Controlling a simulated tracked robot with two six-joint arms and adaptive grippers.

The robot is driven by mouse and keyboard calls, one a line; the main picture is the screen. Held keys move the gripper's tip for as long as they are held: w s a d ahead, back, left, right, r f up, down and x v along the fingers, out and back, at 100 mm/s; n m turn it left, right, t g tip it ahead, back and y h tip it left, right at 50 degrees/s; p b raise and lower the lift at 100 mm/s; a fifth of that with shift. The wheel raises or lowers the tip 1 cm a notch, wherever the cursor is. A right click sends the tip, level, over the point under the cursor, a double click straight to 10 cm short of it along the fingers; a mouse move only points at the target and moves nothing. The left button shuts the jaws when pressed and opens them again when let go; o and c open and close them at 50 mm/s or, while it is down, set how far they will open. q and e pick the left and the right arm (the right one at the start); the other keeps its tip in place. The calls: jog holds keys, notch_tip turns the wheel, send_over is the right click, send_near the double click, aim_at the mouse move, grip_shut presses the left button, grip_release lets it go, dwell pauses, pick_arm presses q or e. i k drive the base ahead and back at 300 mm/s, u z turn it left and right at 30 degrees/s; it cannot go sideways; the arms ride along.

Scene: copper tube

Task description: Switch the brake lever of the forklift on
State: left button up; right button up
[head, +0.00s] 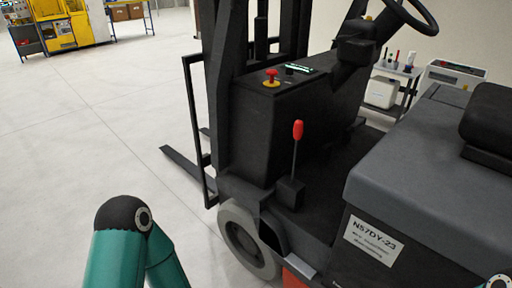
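The forklift (262,125) stands in the middle and right of the head view, dark grey and black. Its brake lever (297,132) has a red knob on a thin rod. The lever rises from a small black box on the floor of the cab and stands nearly upright, with a slight tilt. Nothing touches it. Only the teal links of my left arm show at the lower left, and a small piece of my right arm at the lower right corner. Neither gripper is in view.
A red button on a yellow base (271,77) sits on the dashboard, below the steering wheel (410,12). The black seat (488,120) is at right. The forks (188,169) point left. A cart with bottles (393,84) stands behind. The floor at left is clear.

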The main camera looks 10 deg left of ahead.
aim_at(299, 127)
jog(key=u, duration=0.1)
jog(key=k, duration=1.3)
jog(key=u, duration=0.25)
jog(key=i, duration=0.6)
jog(key=u, duration=0.85)
jog(key=i, duration=1.55)
jog(key=z, duration=0.55)
